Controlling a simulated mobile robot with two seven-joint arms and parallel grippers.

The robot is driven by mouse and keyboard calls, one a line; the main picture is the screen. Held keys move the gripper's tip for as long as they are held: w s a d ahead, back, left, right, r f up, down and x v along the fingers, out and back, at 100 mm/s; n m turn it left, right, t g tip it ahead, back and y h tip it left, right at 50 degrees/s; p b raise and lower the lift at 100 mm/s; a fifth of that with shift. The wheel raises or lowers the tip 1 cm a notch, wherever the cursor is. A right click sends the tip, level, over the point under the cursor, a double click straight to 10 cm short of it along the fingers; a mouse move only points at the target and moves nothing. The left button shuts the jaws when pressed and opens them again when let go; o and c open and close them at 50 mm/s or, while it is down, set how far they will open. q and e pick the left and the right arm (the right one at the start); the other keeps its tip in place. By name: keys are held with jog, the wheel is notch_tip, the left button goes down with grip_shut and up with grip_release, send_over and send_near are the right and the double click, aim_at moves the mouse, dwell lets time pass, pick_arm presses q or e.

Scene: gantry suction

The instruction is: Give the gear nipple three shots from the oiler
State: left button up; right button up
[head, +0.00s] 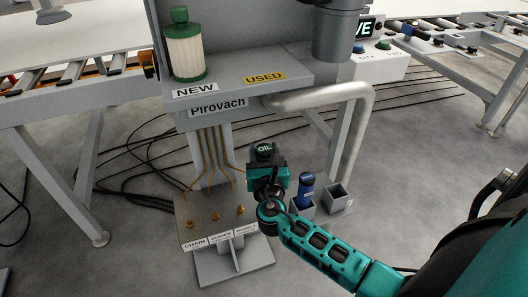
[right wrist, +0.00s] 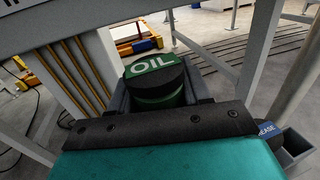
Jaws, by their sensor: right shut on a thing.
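My right gripper (head: 266,172) is shut on the oiler (head: 264,149), a dark green can with a black top and a green OIL label. The oiler (right wrist: 155,78) shows between the fingers in the right wrist view; its lower part is hidden, so I cannot tell whether it rests on anything. A grey nipple block (head: 205,216) stands just left of the gripper, with brass nipples on top. Its left label reads CHAIN; the other labels are too small to read surely, so I cannot tell which nipple is the gear one. My left gripper is not in view.
A blue grease can (head: 306,190) stands in a grey holder right of the gripper, beside an empty grey holder (head: 337,197). Brass pipes (head: 213,150) run down to the block. Above is a shelf (head: 305,70) with a white-green filter (head: 185,50) and a bent pipe (head: 325,95).

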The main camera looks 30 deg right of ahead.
jog(key=shift+f+b, duration=0.5)
jog(key=shift+f, duration=0.1)
jog(key=shift+r, duration=0.1)
jog(key=shift+r+p, duration=0.55)
jog(key=shift+p, duration=0.2)
